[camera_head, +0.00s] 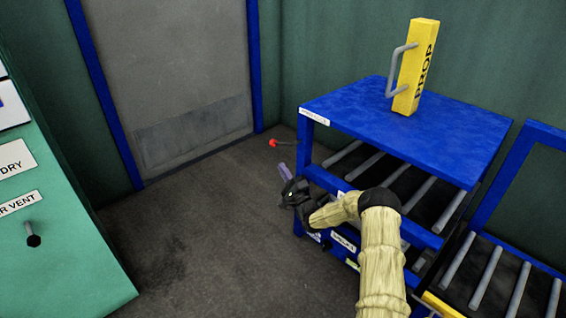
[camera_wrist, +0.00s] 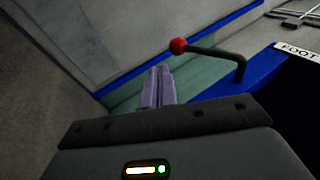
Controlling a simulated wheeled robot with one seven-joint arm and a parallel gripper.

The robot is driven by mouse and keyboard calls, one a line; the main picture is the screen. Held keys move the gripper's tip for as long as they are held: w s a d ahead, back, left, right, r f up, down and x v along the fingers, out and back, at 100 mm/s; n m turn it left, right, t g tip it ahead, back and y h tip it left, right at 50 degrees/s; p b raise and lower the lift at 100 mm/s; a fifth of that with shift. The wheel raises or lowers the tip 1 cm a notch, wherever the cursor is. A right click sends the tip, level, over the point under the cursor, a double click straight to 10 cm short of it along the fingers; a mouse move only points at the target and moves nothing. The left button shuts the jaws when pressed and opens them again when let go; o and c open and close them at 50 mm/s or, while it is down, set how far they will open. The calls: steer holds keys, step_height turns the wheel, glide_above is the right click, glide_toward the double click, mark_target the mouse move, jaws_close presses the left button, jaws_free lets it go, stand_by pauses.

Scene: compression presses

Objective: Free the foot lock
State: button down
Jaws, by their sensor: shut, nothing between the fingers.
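The foot lock lever is a black bent rod with a red ball knob (camera_head: 273,143), sticking out to the left from the far left side of the blue rack (camera_head: 302,150). In the wrist view the red knob (camera_wrist: 178,46) sits just above and right of my fingertips, and its rod runs right and bends down to the blue frame. A white label reading "FOOT" (camera_wrist: 299,51) is partly in view beside it. My gripper (camera_head: 284,172) is shut and empty, its purple fingers (camera_wrist: 159,74) together, near the knob. I see a gap in the picture but cannot judge depth.
A yellow block marked "PROP" (camera_head: 414,75) with a grey handle stands on the rack's blue top (camera_head: 370,105). A roller conveyor (camera_head: 500,285) is at the right. A grey door (camera_head: 175,80) is behind, and a green cabinet (camera_head: 60,240) stands left. The floor between is clear.

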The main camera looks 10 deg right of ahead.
steer(key=s+d+f+p, duration=0.1)
steer(key=s+f+p, duration=0.2)
steer(key=s+f, duration=0.2)
steer(key=shift+d+f, duration=0.2)
steer(key=shift+f, duration=0.3)
steer(key=s+a+r+n+g+h+p, duration=0.1)
steer(key=a+r+n+g+p, duration=0.3)
steer(key=r, duration=0.4)
steer(key=s+a+r+n+g+h+p, duration=0.2)
steer(key=a+r+n+g+p, duration=0.15)
steer(key=r+n+g, duration=0.35)
steer(key=s+d+r+n+g+h+p, duration=0.1)
steer(key=s+r+n+g+h+p, duration=0.2)
steer(key=s+r, duration=0.6)
steer(key=s+d+r+g+p, duration=0.2)
steer(key=s+r+p, duration=0.2)
steer(key=s, duration=1)
steer(key=s+d+r+n+g+h+p, duration=0.1)
steer(key=s+r+n+g+h+p, duration=0.2)
steer(key=s+r, duration=0.6)
step_height(320, 180, up, 36)
steer(key=s+m+y+p, duration=0.1)
steer(key=s+p, duration=0.1)
steer(key=p, duration=3.6)
steer(key=shift+s, duration=0.3)
